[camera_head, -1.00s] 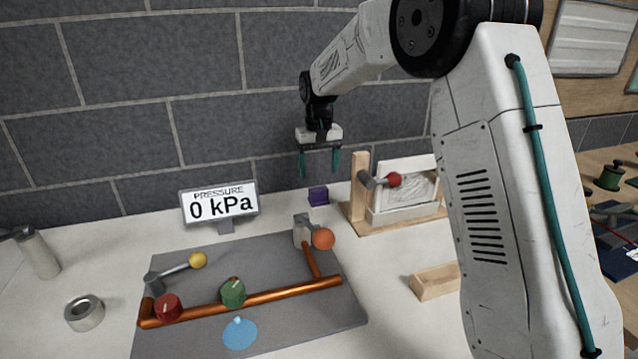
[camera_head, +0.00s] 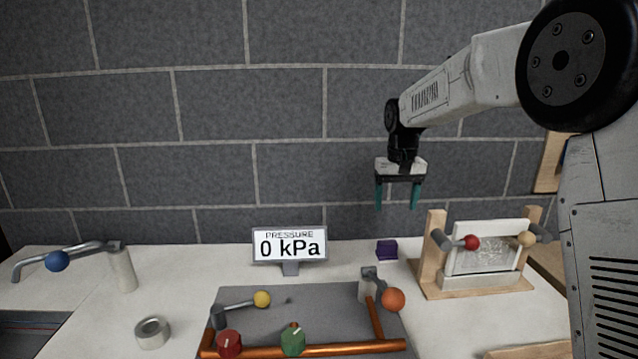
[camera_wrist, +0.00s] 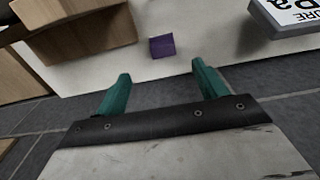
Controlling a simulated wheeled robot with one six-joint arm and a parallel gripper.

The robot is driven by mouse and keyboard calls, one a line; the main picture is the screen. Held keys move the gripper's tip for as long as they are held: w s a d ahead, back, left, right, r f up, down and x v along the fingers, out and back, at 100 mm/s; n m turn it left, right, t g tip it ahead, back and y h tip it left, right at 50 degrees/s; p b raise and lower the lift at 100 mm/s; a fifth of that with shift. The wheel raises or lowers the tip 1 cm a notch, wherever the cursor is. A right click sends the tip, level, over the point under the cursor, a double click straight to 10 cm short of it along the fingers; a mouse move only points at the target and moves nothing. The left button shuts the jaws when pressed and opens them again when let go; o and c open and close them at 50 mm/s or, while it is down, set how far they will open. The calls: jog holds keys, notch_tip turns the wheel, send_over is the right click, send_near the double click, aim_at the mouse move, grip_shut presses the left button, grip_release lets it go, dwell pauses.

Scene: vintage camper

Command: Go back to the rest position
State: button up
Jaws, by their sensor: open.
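My gripper (camera_head: 397,197) hangs in the air above the back of the white counter, in front of the grey block wall, with its teal fingers pointing down. It is open and empty; both fingers show apart in the wrist view (camera_wrist: 158,86). A small purple block (camera_head: 387,250) lies on the counter below it. The block also shows beyond the fingers in the wrist view (camera_wrist: 162,46), clear of them.
A pressure display (camera_head: 290,246) reading 0 kPa stands left of the block. In front is a grey board (camera_head: 330,320) with copper pipes and coloured knobs. A wooden frame with levers (camera_head: 432,265) stands right. A faucet (camera_head: 122,268) and metal ring (camera_head: 153,333) are left.

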jog(key=s+d+r+t, duration=0.15)
jog(key=s+r, duration=0.35)
jog(key=s, duration=0.6)
jog(key=s+d+r+t, duration=0.15)
jog(key=s+r, duration=0.35)
jog(key=s, duration=0.6)
jog(key=s+f+t, duration=0.2)
jog(key=s+f, duration=0.2)
jog(key=s, duration=1)
jog(key=shift+a+f, duration=0.15)
jog(key=shift+o, duration=0.4)
jog(key=s+f+g, duration=0.4)
jog(key=s, duration=0.4)
jog(key=shift+f, duration=0.35)
jog(key=w+a+r+n, duration=0.1)
jog(key=w+r, duration=0.2)
jog(key=w, duration=0.4)
jog(key=w+r, duration=0.3)
jog(key=w, duration=0.4)
jog(key=m+g, duration=0.1)
send_over(387, 241)
notch_tip(387, 241, down, 15)
jog(key=shift+r, duration=0.2)
notch_tip(387, 241, down, 8)
jog(key=shift+s+r, duration=0.1)
